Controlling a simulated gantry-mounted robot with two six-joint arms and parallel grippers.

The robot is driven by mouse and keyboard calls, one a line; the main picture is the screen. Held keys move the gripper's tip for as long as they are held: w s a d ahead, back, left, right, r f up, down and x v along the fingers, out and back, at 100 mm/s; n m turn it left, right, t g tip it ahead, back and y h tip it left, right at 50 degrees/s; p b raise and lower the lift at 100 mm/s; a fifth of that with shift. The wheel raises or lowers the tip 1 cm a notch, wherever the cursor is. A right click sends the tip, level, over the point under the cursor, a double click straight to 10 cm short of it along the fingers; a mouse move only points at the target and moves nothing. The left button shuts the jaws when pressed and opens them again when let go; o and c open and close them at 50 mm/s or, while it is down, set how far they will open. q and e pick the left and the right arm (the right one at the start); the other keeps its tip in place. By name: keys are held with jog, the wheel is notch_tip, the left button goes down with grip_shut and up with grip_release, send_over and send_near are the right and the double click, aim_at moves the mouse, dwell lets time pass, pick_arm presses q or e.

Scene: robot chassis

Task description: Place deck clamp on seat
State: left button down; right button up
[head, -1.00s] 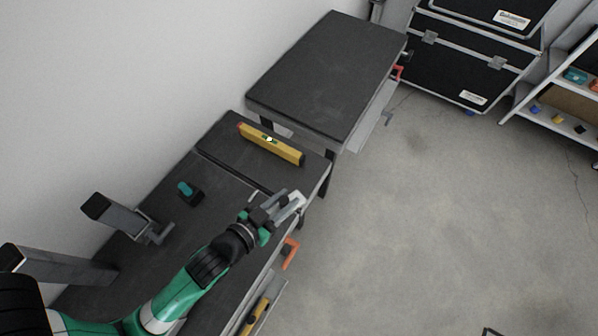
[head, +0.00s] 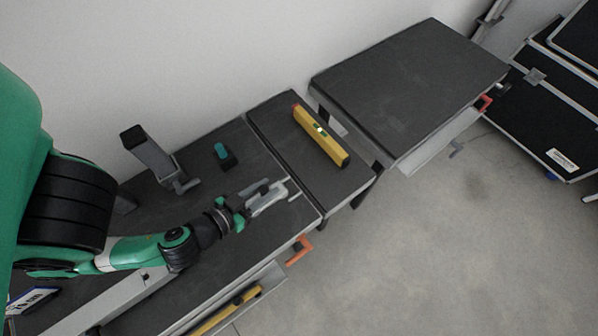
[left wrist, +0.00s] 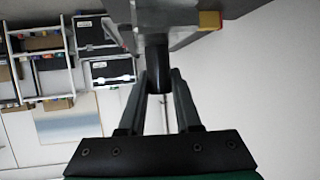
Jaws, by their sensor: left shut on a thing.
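My left gripper (head: 256,199) is over the dark workbench, near its front edge. It is shut on a light grey piece (head: 270,203), which I take to be the deck clamp. In the left wrist view, a dark round stem (left wrist: 157,66) is between the two fingers (left wrist: 159,82), with a pale grey body (left wrist: 165,14) beyond it. Whether the piece touches the bench is unclear. I cannot tell which part is the seat. My right gripper is not in view.
A yellow spirit level (head: 321,136) lies on the bench's far section. A teal-and-black item (head: 225,157) and a grey angled bracket (head: 150,155) stand behind the gripper. An orange clamp handle (head: 299,249) hangs at the front edge. A separate dark table (head: 410,85) stands farther right.

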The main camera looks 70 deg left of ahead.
aim_at(276, 185)
pick_arm(q)
jog(key=shift+w+a+p, duration=0.4)
jog(key=shift+w+p, duration=0.05)
jog(key=shift+w, duration=0.1)
jog(key=p+x, duration=0.1)
jog(key=x, duration=0.1)
jog(key=shift+w+a+r+p, duration=0.1)
jog(key=shift+w+a+p, duration=0.1)
jog(key=shift+a+p, duration=0.1)
jog(key=w+a+f+b, duration=0.3)
jog(key=w+a+f, duration=0.2)
jog(key=w+f, duration=0.3)
notch_tip(276, 185, down, 4)
jog(key=shift+w+r, duration=0.15)
jog(key=shift+w, duration=0.05)
jog(key=shift+a+b, duration=0.1)
jog(key=shift+b, duration=0.2)
